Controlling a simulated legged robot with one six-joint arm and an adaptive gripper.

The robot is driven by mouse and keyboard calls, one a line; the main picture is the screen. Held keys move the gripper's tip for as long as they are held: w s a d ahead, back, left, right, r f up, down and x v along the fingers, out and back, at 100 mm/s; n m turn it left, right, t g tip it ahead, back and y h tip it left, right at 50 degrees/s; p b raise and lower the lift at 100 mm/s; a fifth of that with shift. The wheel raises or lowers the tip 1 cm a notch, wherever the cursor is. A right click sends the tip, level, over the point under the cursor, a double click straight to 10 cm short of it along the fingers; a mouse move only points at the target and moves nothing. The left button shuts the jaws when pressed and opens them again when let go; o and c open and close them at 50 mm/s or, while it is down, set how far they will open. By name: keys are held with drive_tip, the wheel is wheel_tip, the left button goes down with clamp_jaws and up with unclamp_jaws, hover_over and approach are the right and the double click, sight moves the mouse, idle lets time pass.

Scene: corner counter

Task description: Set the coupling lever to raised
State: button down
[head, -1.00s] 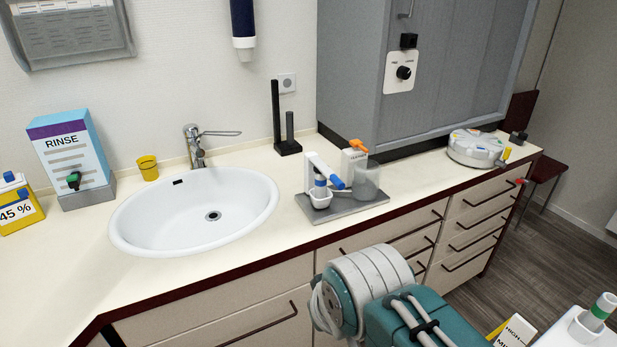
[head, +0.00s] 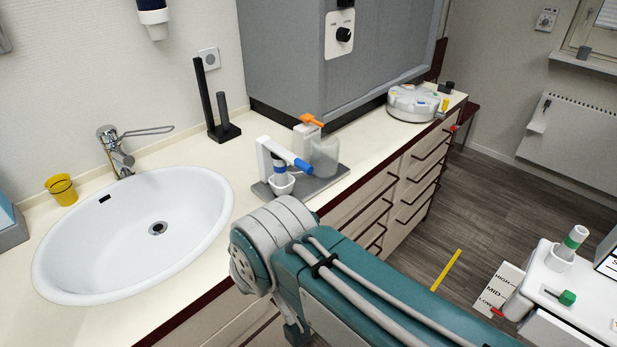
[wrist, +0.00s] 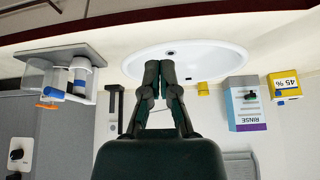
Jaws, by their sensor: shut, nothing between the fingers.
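A white stand (head: 263,158) stands on a grey plate (head: 335,182) on the counter, right of the sink. A lever with a blue grip (head: 299,165), probably the coupling lever, runs from its top and slopes down to the right. A blue-banded vial (head: 279,166) sits in a white cup (head: 281,184) below it. In the wrist view the picture is upside down, with the blue grip (wrist: 54,94) at the left. My gripper (wrist: 160,68) is shut and empty, apart from the lever, with the sink behind its fingertips. My gripper is not clearly visible in the head view.
An orange-topped dispenser (head: 309,130) and clear container (head: 324,156) stand close behind the lever. A black two-post stand (head: 217,120) is behind left. The sink (head: 190,230) lies left and the grey cabinet (head: 300,60) behind. A white cart (head: 590,270) is at right.

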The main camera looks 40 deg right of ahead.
wheel_tip(320, 180, down, 7)
drive_tip(key=w+a+m+g+y, duration=0.1)
drive_tip(key=w+m+g+y, duration=0.25)
drive_tip(key=m+y, duration=0.4)
drive_tip(key=w+d+m+t+y, duration=0.4)
drive_tip(key=w+d+m+y, duration=0.15)
drive_tip(key=m, duration=0.25)
drive_tip(key=d+f+m+t+h, duration=0.3)
drive_tip(key=d+m+t+h, duration=0.2)
drive_tip(key=d, duration=0.8)
drive_tip(key=d+f+m+t+h, duration=0.4)
drive_tip(key=d+m+t+h, duration=0.2)
drive_tip(key=d+m+t, duration=0.3)
drive_tip(key=d+m, duration=0.3)
drive_tip(key=d, duration=0.1)
drive_tip(key=shift+t+h, duration=0.3)
drive_tip(key=shift+t, duration=0.05)
drive_tip(key=shift+a, duration=0.1)
drive_tip(key=w+a+r, duration=0.1)
drive_tip(key=w+r, duration=0.5)
drive_tip(key=w, duration=0.3)
drive_tip(key=shift+w+a, duration=0.3)
drive_tip(key=shift+w, duration=0.05)
